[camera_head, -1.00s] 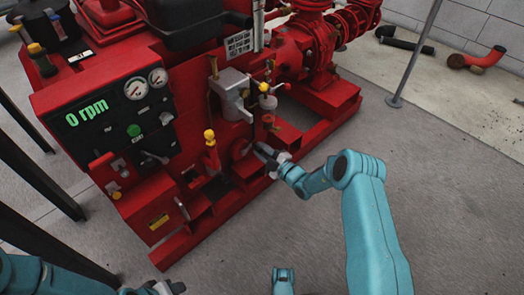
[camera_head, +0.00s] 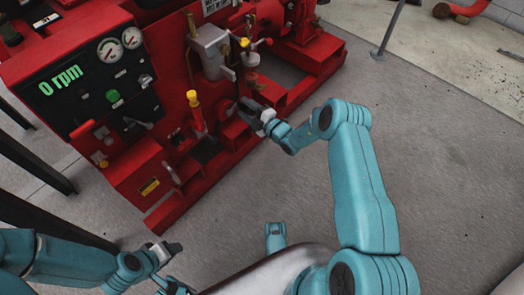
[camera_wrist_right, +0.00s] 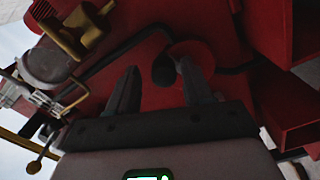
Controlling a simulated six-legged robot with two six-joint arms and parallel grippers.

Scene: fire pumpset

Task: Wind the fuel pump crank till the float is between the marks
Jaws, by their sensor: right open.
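The fuel pump crank shows best in the right wrist view, where its dark knob (camera_wrist_right: 163,70) sits beside a red round disc (camera_wrist_right: 192,62). My right gripper (camera_wrist_right: 160,85) is open, its two dark fingers on either side of the knob's line. I cannot tell whether they touch it. In the head view my right gripper (camera_head: 248,107) is at the low front of the red pumpset (camera_head: 215,130) and hides most of the crank. My left gripper (camera_head: 172,266) is low in the head view, empty, its fingers apart. I cannot make out the float or its marks.
A black panel (camera_head: 85,100) reads "0 rpm", with two round gauges (camera_head: 120,45) above. A yellow-topped lever (camera_head: 194,105) stands left of my right gripper. A grey pole (camera_head: 388,30) stands at the right. The concrete floor (camera_head: 440,150) at right is clear.

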